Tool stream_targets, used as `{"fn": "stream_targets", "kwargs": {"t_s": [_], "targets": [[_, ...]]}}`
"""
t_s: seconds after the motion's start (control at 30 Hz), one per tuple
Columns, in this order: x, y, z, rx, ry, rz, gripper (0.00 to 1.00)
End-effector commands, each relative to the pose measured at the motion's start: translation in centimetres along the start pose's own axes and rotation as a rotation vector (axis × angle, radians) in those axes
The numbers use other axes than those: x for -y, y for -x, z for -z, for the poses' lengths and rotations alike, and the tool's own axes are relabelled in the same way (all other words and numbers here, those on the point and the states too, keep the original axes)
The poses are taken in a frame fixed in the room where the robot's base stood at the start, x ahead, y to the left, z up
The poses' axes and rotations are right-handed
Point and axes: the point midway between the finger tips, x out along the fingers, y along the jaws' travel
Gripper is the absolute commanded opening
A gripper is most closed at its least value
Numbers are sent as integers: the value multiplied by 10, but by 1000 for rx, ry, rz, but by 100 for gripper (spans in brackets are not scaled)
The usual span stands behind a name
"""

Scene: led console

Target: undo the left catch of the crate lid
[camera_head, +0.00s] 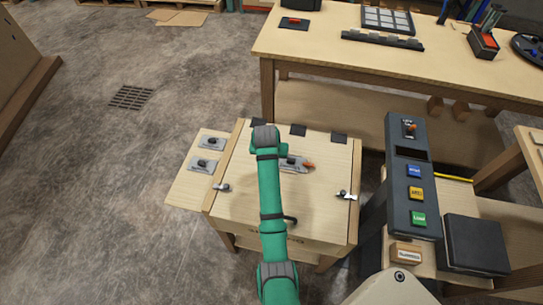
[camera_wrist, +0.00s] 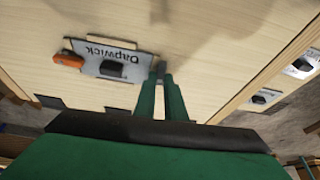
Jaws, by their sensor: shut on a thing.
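The pale wooden crate lid (camera_head: 318,205) lies flat on the crate. The left catch (camera_head: 221,187), small, silver and black, is at its left edge; whether it is fastened I cannot tell. The right catch (camera_head: 346,195) is at the right edge. Both catches are out of the wrist view. My gripper (camera_wrist: 162,75) is over the lid, at the end of a grey "Dapwick" plate (camera_wrist: 125,62) with a dark switch and an orange piece. Its green fingers are shut on a small grey piece there. In the head view my arm hides the gripper.
Two switch plates (camera_head: 208,142) sit on a side board left of the crate. A dark console (camera_head: 408,175) with coloured buttons stands to the right. A workbench (camera_head: 330,50) is behind.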

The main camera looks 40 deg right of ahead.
Motion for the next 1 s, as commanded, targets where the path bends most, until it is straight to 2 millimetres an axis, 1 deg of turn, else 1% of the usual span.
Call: {"fn": "stream_targets", "kwargs": {"t_s": [0.3,0.73,0.77,0.8,0.83,1.0], "targets": [[2,1,1,-3,-75,-30,0],[1,1,2,-3,-84,-34,0],[1,1,2,-3,-84,-34,12],[1,1,2,-3,-84,-33,22],[1,1,2,-3,-84,-34,29],[1,0,1,-2,-83,-34,29]]}}
